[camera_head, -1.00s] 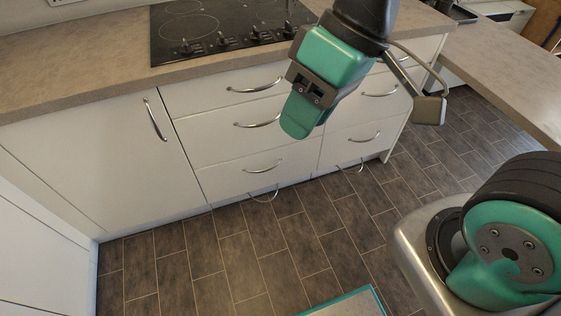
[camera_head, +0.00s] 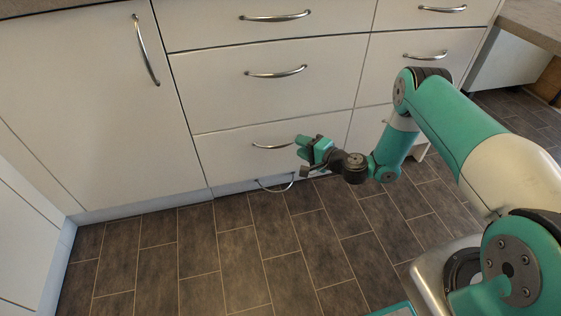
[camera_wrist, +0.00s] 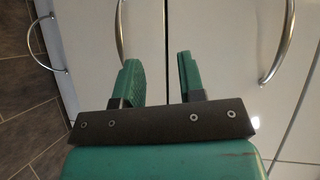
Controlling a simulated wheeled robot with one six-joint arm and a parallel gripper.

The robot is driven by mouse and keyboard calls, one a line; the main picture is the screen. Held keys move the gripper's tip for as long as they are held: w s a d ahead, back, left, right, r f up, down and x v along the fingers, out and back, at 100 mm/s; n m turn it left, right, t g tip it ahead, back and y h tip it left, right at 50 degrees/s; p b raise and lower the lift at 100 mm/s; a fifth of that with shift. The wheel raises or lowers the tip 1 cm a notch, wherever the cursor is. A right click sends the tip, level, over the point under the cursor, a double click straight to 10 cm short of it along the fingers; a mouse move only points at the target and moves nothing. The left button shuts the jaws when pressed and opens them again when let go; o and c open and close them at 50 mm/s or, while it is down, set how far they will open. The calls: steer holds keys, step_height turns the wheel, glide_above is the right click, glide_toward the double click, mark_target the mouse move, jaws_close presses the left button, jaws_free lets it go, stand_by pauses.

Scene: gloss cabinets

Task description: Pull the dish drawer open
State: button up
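The cabinet's left drawer column has three closed white drawers with curved metal bar handles: top (camera_head: 275,17), middle (camera_head: 276,73) and bottom (camera_head: 270,146). The pictures do not mark which is the dish drawer. My gripper (camera_head: 304,147) is low, in front of the bottom drawer's right part, near the right end of that handle. In the wrist view, its green fingers (camera_wrist: 160,78) are apart with nothing between them. The bottom handle (camera_wrist: 119,35) lies beyond the left finger, which hides its near end. The middle handle (camera_wrist: 282,45) is to the right. Contact is not visible.
A low handle (camera_head: 275,186) sits at the plinth below, also seen in the wrist view (camera_wrist: 37,45). A cabinet door (camera_head: 90,100) is at left; more drawers (camera_head: 425,60) stand at right, partly behind my arm. The tiled floor (camera_head: 200,260) in front is clear.

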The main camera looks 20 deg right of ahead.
steer(key=s+d+f+m+t+h+b, duration=0.1)
steer(key=s+d+f+m+h+b, duration=0.15)
steer(key=f, duration=0.55)
steer(key=b, duration=1.3)
glide_toward(281, 146)
steer(key=x, duration=0.9)
steer(key=shift+w+a+f+m, duration=0.2)
steer(key=shift+w+m, duration=0.25)
steer(key=shift+w, duration=0.3)
jaws_close()
